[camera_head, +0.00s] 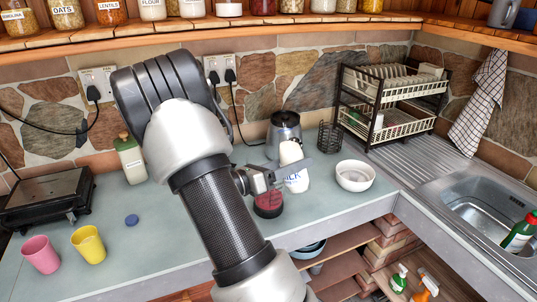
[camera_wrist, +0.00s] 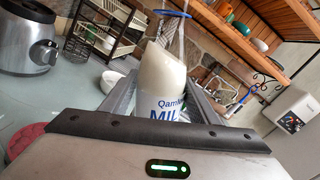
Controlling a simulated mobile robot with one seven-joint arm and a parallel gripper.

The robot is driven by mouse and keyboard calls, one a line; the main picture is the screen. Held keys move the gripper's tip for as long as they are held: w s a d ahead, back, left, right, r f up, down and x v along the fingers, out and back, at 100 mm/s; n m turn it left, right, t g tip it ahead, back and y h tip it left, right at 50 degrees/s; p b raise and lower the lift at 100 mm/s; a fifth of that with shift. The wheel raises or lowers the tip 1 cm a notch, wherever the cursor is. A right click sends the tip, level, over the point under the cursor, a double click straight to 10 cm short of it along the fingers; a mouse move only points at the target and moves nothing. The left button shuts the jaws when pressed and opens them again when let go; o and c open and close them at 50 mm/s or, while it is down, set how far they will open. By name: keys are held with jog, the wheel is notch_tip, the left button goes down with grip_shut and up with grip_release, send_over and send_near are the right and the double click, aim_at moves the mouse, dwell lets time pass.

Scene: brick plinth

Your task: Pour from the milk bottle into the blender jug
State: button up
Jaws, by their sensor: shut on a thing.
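The white milk bottle (camera_head: 291,154), with blue MILK lettering, is in my gripper (camera_head: 270,180) above the counter. In the wrist view the bottle (camera_wrist: 163,75) stands between the two fingers, and the gripper is shut on it. Its lower part is hidden there by the gripper body. In the head view it looks roughly upright; I cannot tell a slight tilt. A silver and black blender (camera_head: 284,133) stands behind the bottle, apart from it. It also shows at the left of the wrist view (camera_wrist: 30,48). I cannot clearly make out its jug. No milk stream shows.
A dark red round thing (camera_head: 268,206) is below my gripper. A white bowl (camera_head: 355,176) is right of the bottle, a dish rack (camera_head: 390,110) behind. Pink (camera_head: 40,255) and yellow (camera_head: 88,245) cups, a blue cap (camera_head: 132,220), a green-capped bottle (camera_head: 131,160) and a scale (camera_head: 45,198) stand left.

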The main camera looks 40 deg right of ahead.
aim_at(297, 175)
jog(key=shift+r, duration=0.35)
jog(key=shift+w+f+n+p, duration=0.1)
jog(key=shift+f+n+p, duration=0.1)
jog(key=shift+n, duration=0.4)
jog(key=shift+w+f+n+p, duration=0.1)
jog(key=shift+n+p, duration=0.1)
jog(key=shift+n, duration=0.4)
jog(key=shift+s+n, duration=0.15)
jog(key=shift+n, duration=0.25)
jog(key=shift+s+f+n+p, duration=0.1)
jog(key=shift+n+p, duration=0.2)
jog(key=shift+n, duration=0.1)
jog(key=shift+s+f, duration=0.1)
jog(key=shift+f, duration=0.2)
jog(key=shift+s+f+n+b, duration=0.2)
jog(key=shift+f+n+b, duration=0.25)
jog(key=shift+f, duration=0.2)
jog(key=shift+s+f+n+b, duration=0.15)
jog(key=shift+f+n+b, duration=0.2)
jog(key=shift+f+n, duration=0.25)
jog(key=shift+s+r+n+t+h+p, duration=0.15)
jog(key=shift+s+n+p, duration=0.15)
jog(key=shift+n, duration=0.6)
jog(key=shift+s+f+n+t+h+p, duration=0.15)
jog(key=shift+n+p, duration=0.2)
jog(key=shift+n, duration=0.5)
jog(key=shift+w+r+n+p, duration=0.7)
jog(key=shift+r+n+p, duration=0.3)
jog(key=shift+p, duration=0.7)
dwell(0.6)
